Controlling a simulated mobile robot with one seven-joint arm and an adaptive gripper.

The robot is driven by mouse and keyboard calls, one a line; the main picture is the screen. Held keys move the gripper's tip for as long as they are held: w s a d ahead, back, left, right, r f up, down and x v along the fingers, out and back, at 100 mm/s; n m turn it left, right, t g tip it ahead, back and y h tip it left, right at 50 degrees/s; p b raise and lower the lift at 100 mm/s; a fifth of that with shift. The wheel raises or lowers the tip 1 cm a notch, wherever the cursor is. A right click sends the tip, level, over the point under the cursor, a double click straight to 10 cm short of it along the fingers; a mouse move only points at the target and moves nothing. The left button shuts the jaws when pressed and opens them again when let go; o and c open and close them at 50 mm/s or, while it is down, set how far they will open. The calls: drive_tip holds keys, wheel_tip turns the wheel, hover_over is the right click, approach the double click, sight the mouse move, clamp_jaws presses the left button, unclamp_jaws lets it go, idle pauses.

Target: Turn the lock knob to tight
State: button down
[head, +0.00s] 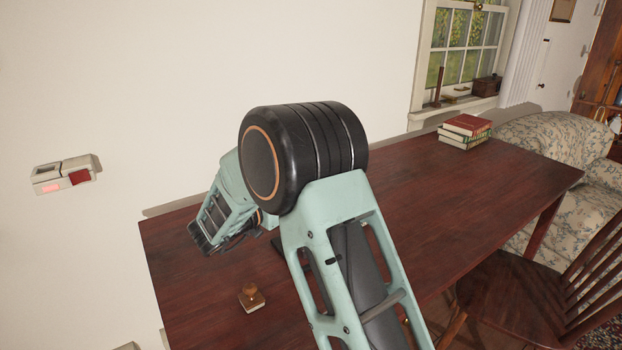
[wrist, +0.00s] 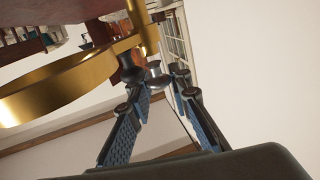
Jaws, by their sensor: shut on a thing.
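In the wrist view, a large gold-coloured ring-shaped part (wrist: 60,92) fills the left side, with a gold post (wrist: 148,35) near the top centre. A small grey metal knob (wrist: 154,74) sits by the post, between the tips of my gripper (wrist: 157,88). The fingers, with blue ribbed pads, are closed in on it from both sides. No tight or loose marking is readable. In the head view, my own arm covers the gripper and the knob.
A dark red-brown table (head: 430,210) lies under my arm. A small wooden stamp-like object (head: 252,298) stands near its front left, and stacked books (head: 465,130) lie at the far end. A wall box (head: 65,175) is at left. A wooden chair (head: 560,290) and floral armchair (head: 555,150) stand right.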

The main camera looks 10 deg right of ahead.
drive_tip(key=c, duration=1.7)
unclamp_jaws()
drive_tip(key=shift+c, duration=0.2)
drive_tip(key=v, duration=1.2)
